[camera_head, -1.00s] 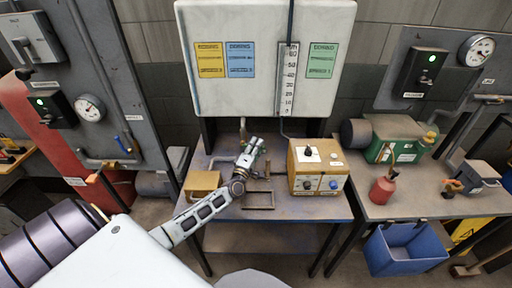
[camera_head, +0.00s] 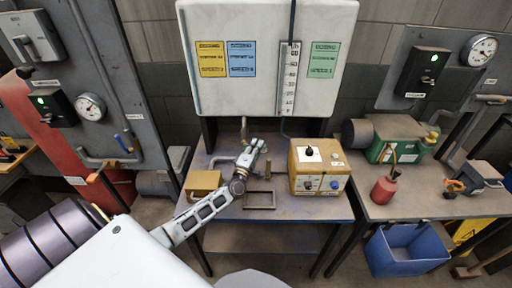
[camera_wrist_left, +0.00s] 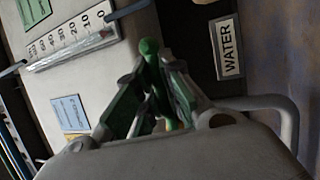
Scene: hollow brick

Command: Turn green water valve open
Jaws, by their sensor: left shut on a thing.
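The green water valve handle (camera_wrist_left: 149,47) shows in the left wrist view as a green rod with a rounded tip. It stands between the fingers of my left gripper (camera_wrist_left: 153,85), which is shut on it. In the head view my left gripper (camera_head: 256,147) is at the back of the middle table, below the white panel, and hides most of the valve there. A "WATER" label (camera_wrist_left: 228,48) is to the right of the handle in the wrist view. My right gripper is in neither view.
The white panel (camera_head: 265,95) with a scale stands behind the gripper. A yellow control box (camera_head: 318,167) is to its right and a small tan block (camera_head: 203,183) to its left.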

